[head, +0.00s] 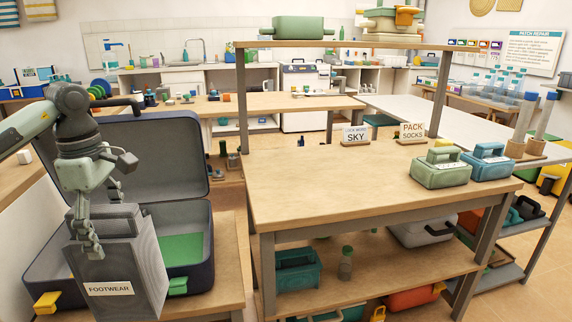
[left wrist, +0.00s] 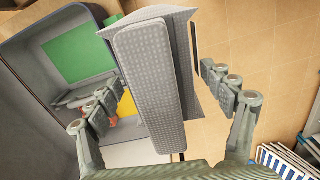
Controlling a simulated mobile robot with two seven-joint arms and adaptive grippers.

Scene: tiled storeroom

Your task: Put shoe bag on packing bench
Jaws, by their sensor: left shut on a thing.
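The grey shoe bag (head: 140,262), labelled FOOTWEAR, is upright at the lower left of the head view, in front of the open suitcase. My left gripper (head: 108,207) is shut on its upper part. In the left wrist view the patterned grey bag (left wrist: 155,85) sits between the two fingers, over the suitcase edge and the tiled floor. The wooden packing bench (head: 300,195) is to the right of the bag, with a wide bare top. My right gripper is not in view.
The open dark suitcase (head: 195,215) with a green item inside lies on a wooden surface behind the bag. A green case (head: 440,172) and a blue case (head: 487,165) occupy the bench's right end. A raised shelf (head: 340,45) on posts spans the bench's back.

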